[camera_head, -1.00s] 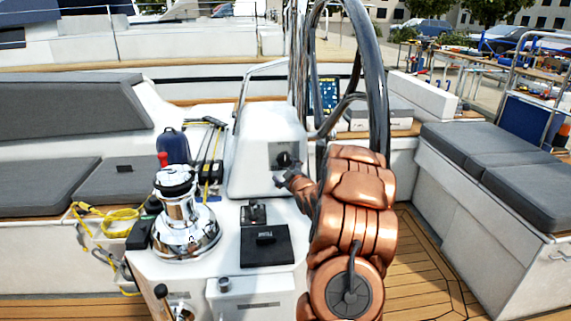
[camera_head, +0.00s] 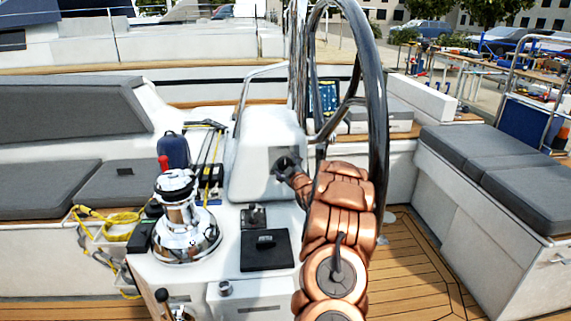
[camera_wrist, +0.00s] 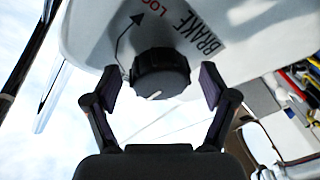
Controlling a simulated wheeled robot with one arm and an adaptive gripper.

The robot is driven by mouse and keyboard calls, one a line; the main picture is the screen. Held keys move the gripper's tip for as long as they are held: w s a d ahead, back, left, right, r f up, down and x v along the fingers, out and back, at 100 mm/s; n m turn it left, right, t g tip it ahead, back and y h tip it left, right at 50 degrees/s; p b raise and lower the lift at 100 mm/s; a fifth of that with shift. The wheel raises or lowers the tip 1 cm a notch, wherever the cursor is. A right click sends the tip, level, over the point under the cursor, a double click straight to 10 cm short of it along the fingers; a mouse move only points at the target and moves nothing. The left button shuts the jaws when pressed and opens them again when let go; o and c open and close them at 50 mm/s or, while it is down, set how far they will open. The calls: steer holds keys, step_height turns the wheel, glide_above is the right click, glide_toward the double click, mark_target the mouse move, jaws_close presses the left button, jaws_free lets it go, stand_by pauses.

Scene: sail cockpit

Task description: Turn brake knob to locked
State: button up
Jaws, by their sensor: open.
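The brake knob (camera_wrist: 160,75) is a round, black, ribbed knob on the white pedestal face, with a short white mark on its front. Beside it are the black word BRAKE, red letters of which LOC shows, and a bent black arrow. My gripper (camera_wrist: 155,95) is open in the wrist view, with one finger on each side of the knob and a visible gap to both. In the head view my gripper (camera_head: 283,168) is at the pedestal face and largely covers the knob (camera_head: 284,161).
A chrome winch (camera_head: 180,220) and a black hatch (camera_head: 265,250) are at the left and below. Grey cushioned benches (camera_head: 500,165) line the right side. Wooden deck (camera_head: 410,270) is open at the right.

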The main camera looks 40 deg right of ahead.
steer(key=shift+w+d, duration=0.2)
steer(key=shift+w, duration=0.3)
steer(key=c, duration=1.2)
